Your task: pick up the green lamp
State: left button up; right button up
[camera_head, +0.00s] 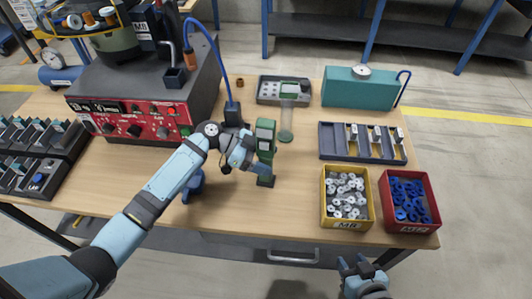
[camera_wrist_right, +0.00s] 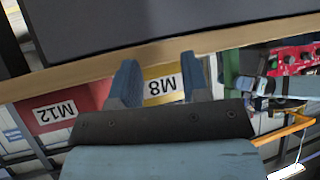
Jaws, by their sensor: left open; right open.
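My right gripper (camera_head: 353,262) is open and empty in front of the table's front edge. Its two fingers also show in the right wrist view (camera_wrist_right: 160,78). I cannot make out the lamp there.
A yellow M8 bin (camera_head: 326,210) and a red M12 bin (camera_head: 384,205) stand at the front right. Behind them are a grey slotted rack (camera_head: 334,146) and a teal box (camera_head: 345,92). A red-fronted control unit (camera_head: 130,118) stands at left.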

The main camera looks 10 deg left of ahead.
pick_arm(q)
jog(key=c, duration=1)
jog(key=shift+c, duration=0.7)
jog(key=shift+r, duration=0.1)
notch_tip(320, 180, up, 20)
send_over(266, 122)
pick_arm(e)
jog(key=shift+f, duration=0.15)
pick_arm(q)
jog(key=shift+f+b, duration=0.2)
jog(key=shift+b, duration=0.2)
pick_arm(e)
jog(key=shift+f, duration=0.15)
pick_arm(q)
jog(key=shift+f, duration=0.25)
jog(key=shift+f+b, duration=0.95)
jog(key=shift+f, duration=0.15)
pick_arm(e)
jog(key=shift+w+a+f, duration=0.1)
jog(key=shift+w+f, duration=0.05)
jog(key=shift+f, duration=0.6)
pick_arm(q)
jog(key=shift+f+b, duration=0.55)
jog(key=shift+f, duration=0.2)
pick_arm(e)
jog(key=shift+w, duration=0.15)
